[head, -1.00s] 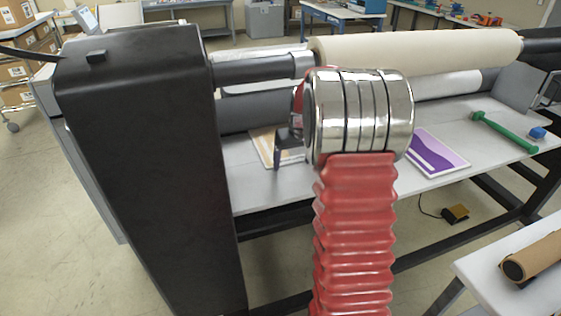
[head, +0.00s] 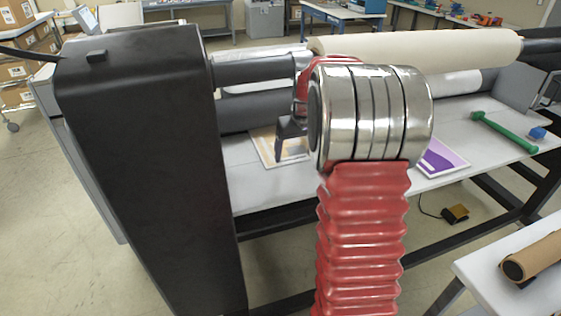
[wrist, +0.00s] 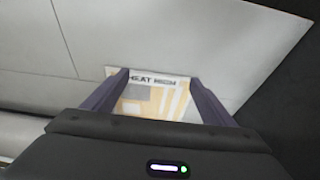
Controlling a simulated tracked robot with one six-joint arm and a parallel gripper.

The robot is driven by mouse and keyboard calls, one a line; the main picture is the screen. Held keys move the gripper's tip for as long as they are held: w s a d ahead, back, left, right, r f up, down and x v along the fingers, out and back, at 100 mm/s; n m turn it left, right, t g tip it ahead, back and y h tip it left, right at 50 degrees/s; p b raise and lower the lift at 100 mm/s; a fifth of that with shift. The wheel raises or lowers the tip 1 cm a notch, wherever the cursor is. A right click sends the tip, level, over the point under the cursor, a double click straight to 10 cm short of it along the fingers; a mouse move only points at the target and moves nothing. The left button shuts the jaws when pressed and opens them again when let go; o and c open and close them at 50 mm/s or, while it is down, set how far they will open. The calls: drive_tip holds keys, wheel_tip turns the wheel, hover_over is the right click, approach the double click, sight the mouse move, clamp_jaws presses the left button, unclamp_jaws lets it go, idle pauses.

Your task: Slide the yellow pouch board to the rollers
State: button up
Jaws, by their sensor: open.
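The yellow pouch board (head: 264,148) lies flat on the grey table of the laminator, in front of the dark lower roller. It is white with tan-yellow shapes, and my arm hides its right part in the head view. In the wrist view the board (wrist: 150,96) shows between my fingers, its "HEAT" edge at the top. My gripper (wrist: 157,76) is open, with one finger toward each side of the board. In the head view my gripper (head: 290,128) is just above or at the board; I cannot tell whether it touches. The rollers (head: 245,113) run behind it.
A purple board (head: 441,159) lies to the right on the same table (head: 400,186), partly behind my arm. A black end housing (head: 145,170) stands at the left.

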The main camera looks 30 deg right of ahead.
drive_tip(key=shift+v, duration=0.8)
drive_tip(key=shift+s, duration=0.1)
